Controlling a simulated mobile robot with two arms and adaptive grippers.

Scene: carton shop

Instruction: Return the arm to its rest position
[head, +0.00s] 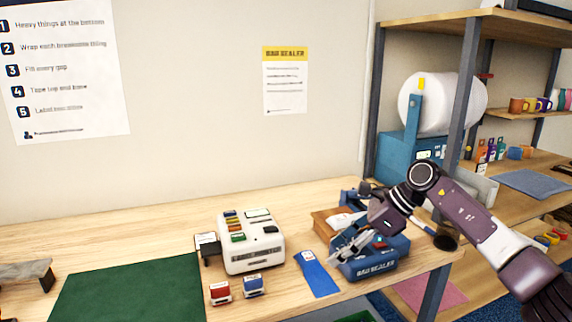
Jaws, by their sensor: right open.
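My right arm (470,220) comes in from the lower right and reaches over the right end of the wooden table (130,222). My right gripper (345,245) is open, with its fingers pointing down and left. It is over or beside the blue bag sealer (378,266), and I cannot tell whether it touches it. The gripper and arm hide part of the sealer and a small brown box (325,222) behind it. I see nothing held between the fingers. My left gripper is not in view.
A white label machine (268,256), two stamps (221,293) and a blue pouch (316,275) stand or lie left of the sealer. A green mat (130,290) covers the front left. A shelf post (465,90) and a film roll (445,103) rise behind my arm. The table's back left is clear.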

